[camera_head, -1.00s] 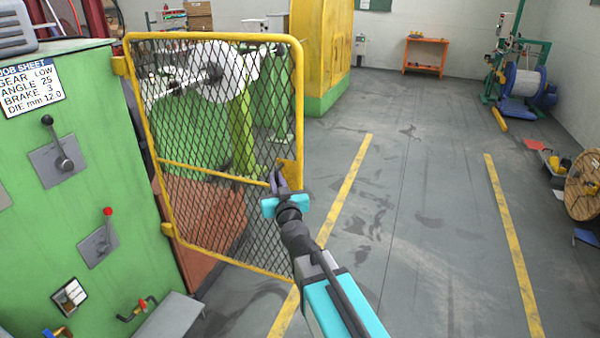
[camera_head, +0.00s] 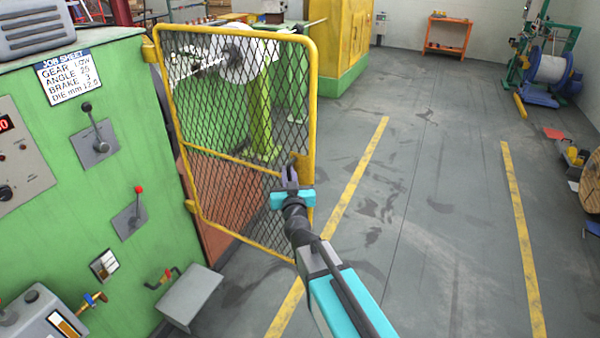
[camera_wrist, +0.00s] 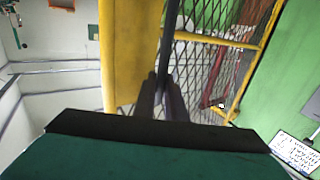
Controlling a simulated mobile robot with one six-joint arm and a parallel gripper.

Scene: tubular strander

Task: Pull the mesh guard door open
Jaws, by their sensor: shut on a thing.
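The mesh guard door (camera_head: 235,140) has a yellow frame with dark diamond mesh. It is hinged on its left side to the green machine cabinet and stands swung out from it, with open floor on its right. My gripper (camera_head: 290,180) is at the door's free right edge, at about mid-rail height, shut on the door's handle. The handle itself is mostly hidden by the fingers. In the wrist view the two dark fingers (camera_wrist: 161,95) close around a dark upright bar beside the yellow frame (camera_wrist: 130,60), with the mesh (camera_wrist: 205,65) to the right.
The green cabinet (camera_head: 60,200) at left carries levers, a job sheet (camera_head: 69,76) and a grey box (camera_head: 188,295) jutting out low. Green and white machinery shows behind the mesh.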

